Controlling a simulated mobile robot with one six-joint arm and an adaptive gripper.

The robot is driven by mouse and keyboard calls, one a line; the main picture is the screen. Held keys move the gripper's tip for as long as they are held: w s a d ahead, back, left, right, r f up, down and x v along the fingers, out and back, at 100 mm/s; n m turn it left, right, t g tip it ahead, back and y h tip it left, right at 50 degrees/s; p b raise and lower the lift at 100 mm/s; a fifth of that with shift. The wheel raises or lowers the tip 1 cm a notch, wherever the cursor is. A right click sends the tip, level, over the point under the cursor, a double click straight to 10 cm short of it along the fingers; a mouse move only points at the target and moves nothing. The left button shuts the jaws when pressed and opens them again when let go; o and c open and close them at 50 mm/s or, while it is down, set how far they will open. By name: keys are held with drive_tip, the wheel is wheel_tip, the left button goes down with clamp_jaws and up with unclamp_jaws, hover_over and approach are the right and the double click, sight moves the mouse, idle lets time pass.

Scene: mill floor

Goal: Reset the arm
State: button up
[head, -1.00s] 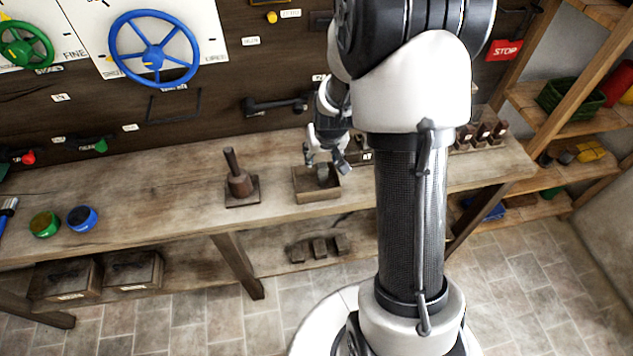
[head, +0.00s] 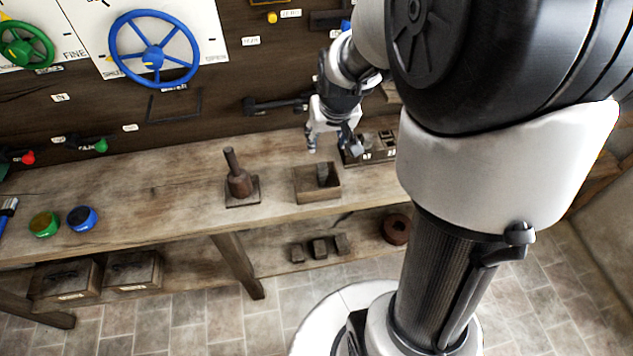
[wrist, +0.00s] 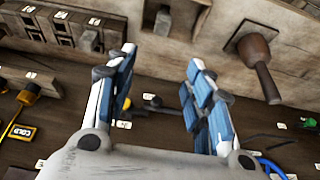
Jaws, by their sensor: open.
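My gripper (head: 333,146) is open and empty in the head view. It hangs above the bench, over the back of a small open wooden box (head: 318,197) with a grey block (head: 323,174) in it. In the wrist view my open gripper (wrist: 160,85) has its two blue-padded fingers spread wide with nothing between them. The box and its block (wrist: 163,20) show beyond the fingertips, at the top. My arm covers much of the right side of the head view.
A wooden-handled tool (head: 238,180) stands on a square base left of the box. A slotted wooden rack (head: 375,148) is right of the gripper. Green (head: 44,224) and blue (head: 82,218) round pots sit at the left. A blue handwheel (head: 153,52) is on the wall.

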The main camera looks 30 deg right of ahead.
idle(0.3)
drive_tip(key=s+a+r+n, duration=0.1)
drive_tip(key=s+a+r, duration=0.2)
drive_tip(key=s, duration=0.4)
drive_tip(key=s+a+r+n, duration=0.1)
drive_tip(key=s+a+r, duration=0.3)
drive_tip(key=s, duration=0.3)
drive_tip(key=s+a+r+n+y, duration=0.1)
drive_tip(key=s+a+r, duration=0.3)
drive_tip(key=s+a, duration=0.2)
drive_tip(key=shift+s, duration=0.7)
